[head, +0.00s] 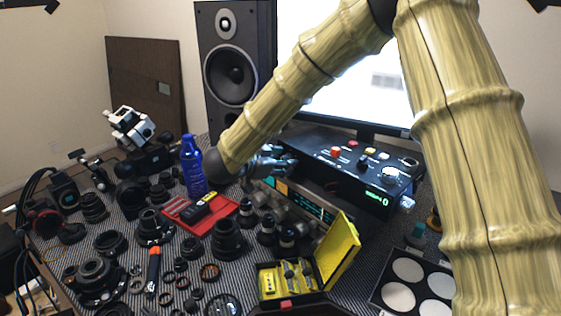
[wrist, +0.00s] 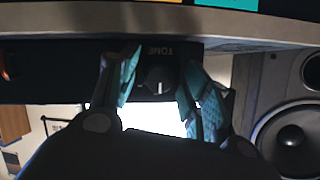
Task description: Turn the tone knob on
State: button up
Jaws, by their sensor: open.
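The tone knob (wrist: 157,79) is a dark round knob with a white pointer line, on a dark panel face. The upside-down word TONE stands just above it in the wrist view. My gripper (wrist: 158,92) is open, with one teal-padded finger to the left of the knob and one to the right. I cannot tell whether either pad touches the knob. In the head view my gripper (head: 278,160) is at the left end of the black control box (head: 325,165), and I cannot make out the tone knob there.
The control box carries coloured buttons, a silver dial (head: 390,175) and a green display (head: 377,198). A blue bottle (head: 193,168), a red tray (head: 222,222) and an open yellow case (head: 340,250) stand nearby. A speaker (head: 232,75) is behind. Lens parts crowd the table.

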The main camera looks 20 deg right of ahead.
jog(key=shift+s+r, duration=0.15)
jog(key=c, duration=1)
jog(key=shift+c, duration=0.2)
jog(key=shift+f+m+t+b, duration=0.3)
jog(key=shift+m+t+b, duration=0.5)
jog(key=shift+m+b, duration=0.3)
jog(key=m+b, duration=0.1)
jog(key=m+t+b, duration=0.1)
jog(key=b, duration=0.1)
jog(key=shift+s+f+m+t, duration=0.1)
jog(key=shift+f+m+t, duration=0.05)
jog(key=shift+m+t, duration=0.15)
jog(key=m+t+b, duration=0.1)
jog(key=m+b, duration=0.1)
jog(key=b, duration=0.2)
jog(key=shift+f, duration=0.1)
jog(key=shift+m+t+b, duration=0.4)
jog(key=shift+m+b, duration=0.6)
jog(key=shift+b, duration=0.15)
jog(key=shift+s+r, duration=0.1)
jog(key=shift+r, duration=0.1)
